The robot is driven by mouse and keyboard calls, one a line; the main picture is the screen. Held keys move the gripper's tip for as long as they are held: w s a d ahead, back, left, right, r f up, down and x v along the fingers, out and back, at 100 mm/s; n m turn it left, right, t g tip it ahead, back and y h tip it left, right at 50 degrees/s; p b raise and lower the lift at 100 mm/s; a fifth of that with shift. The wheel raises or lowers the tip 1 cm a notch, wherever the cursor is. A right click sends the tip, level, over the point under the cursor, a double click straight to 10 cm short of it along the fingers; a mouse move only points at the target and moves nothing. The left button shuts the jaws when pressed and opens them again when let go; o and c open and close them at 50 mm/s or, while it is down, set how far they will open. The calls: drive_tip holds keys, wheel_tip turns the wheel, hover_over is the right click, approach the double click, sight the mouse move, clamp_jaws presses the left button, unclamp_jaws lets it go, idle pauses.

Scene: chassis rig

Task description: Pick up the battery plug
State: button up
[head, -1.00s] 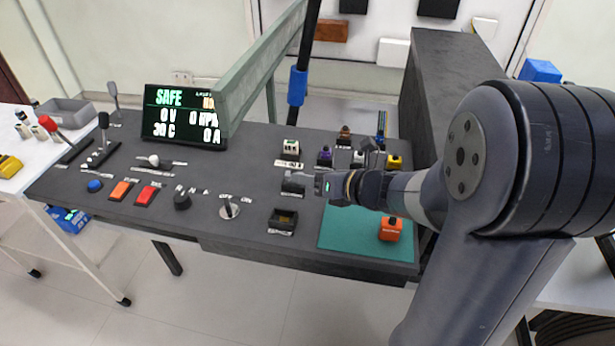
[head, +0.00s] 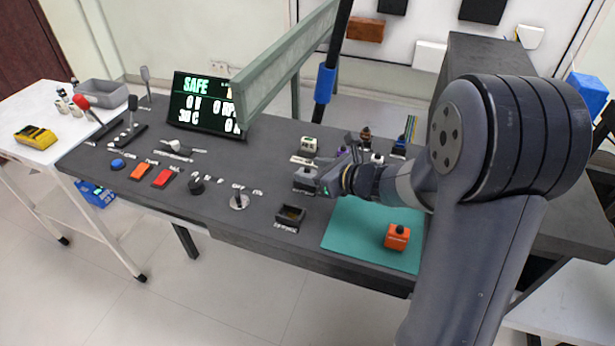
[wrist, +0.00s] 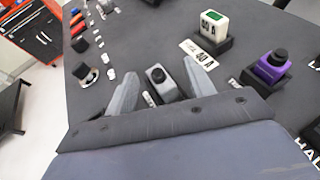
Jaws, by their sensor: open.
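An orange block with a dark top (head: 397,236), which looks like the battery plug, sits on the green mat (head: 350,228) at the table's right front. I cannot read its label. My gripper (head: 318,182) is open over the table, back and left of that block and apart from it. In the wrist view, the two fingers of my gripper (wrist: 160,68) stand apart on either side of a small grey block with a black knob (wrist: 157,84). I cannot tell whether they touch it. The orange block is out of the wrist view.
An empty dark socket (head: 290,215) lies left of the mat. A white-and-green fuse block (wrist: 213,25) and a purple plug (wrist: 270,68) stand beyond my fingers. A green beam (head: 285,65) and a blue-sleeved pole (head: 325,82) rise behind. The mat's left part is clear.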

sight(309, 169)
drive_tip(key=shift+x, duration=1.9)
drive_tip(key=shift+s+a, duration=0.1)
drive_tip(key=shift+s, duration=0.05)
drive_tip(key=shift+c, duration=0.5)
drive_tip(key=c, duration=1)
drive_tip(key=shift+o, duration=0.2)
